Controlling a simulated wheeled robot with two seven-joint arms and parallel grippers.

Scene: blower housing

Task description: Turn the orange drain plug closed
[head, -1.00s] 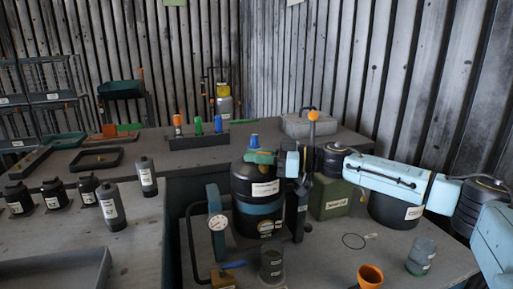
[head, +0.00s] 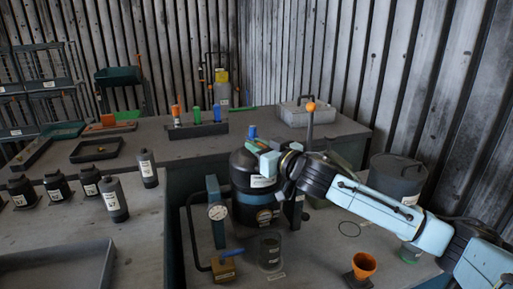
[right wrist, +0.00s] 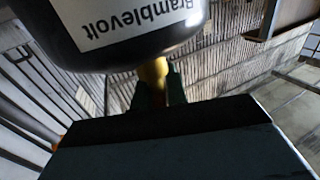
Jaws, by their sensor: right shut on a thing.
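The dark drum (head: 245,170) with a pale label and blue band stands upright on the right-hand table. My right gripper (head: 267,162) is at its top, fingers hidden partly by the wrist. In the right wrist view the drum (right wrist: 125,25) fills the top, its label upside down. There the right gripper (right wrist: 158,88) is shut on a short yellow-orange piece (right wrist: 154,74) against the drum, which looks like the orange drain plug. The plug is not visible in the head view, and its turn angle cannot be told. My left gripper is not in view.
A pressure gauge (head: 217,212) on a blue post stands left of the drum. An orange funnel (head: 364,262), a grey cup (head: 270,250) and a grey canister (head: 398,178) are nearby. An orange-tipped rod (head: 310,107) rises behind my wrist.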

